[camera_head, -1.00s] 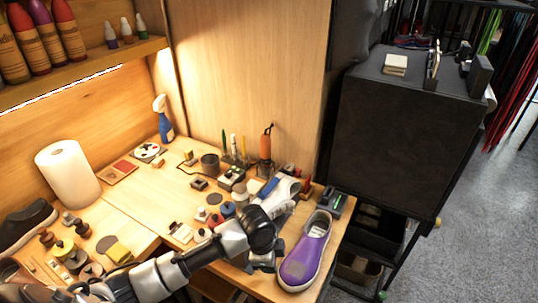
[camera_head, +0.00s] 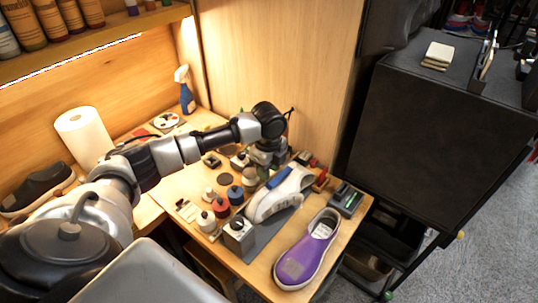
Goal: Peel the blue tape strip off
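A white and grey sneaker (camera_head: 268,206) sits on a grey stand (camera_head: 262,241) near the front right of the workbench. The blue tape strip (camera_head: 280,177) lies along its upper side. My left arm reaches in from the left across the bench. My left gripper (camera_head: 262,166) points down just behind and left of the sneaker, close to the tape strip. Its fingers are small and dark, and I cannot tell whether they are open or touch anything. My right gripper is not in view.
A purple sneaker (camera_head: 293,268) lies at the front right edge of the bench. Small bottles (camera_head: 221,207) stand left of the white sneaker. A paper towel roll (camera_head: 82,134) and a blue spray bottle (camera_head: 187,98) stand farther back. A black cabinet (camera_head: 445,145) stands at the right.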

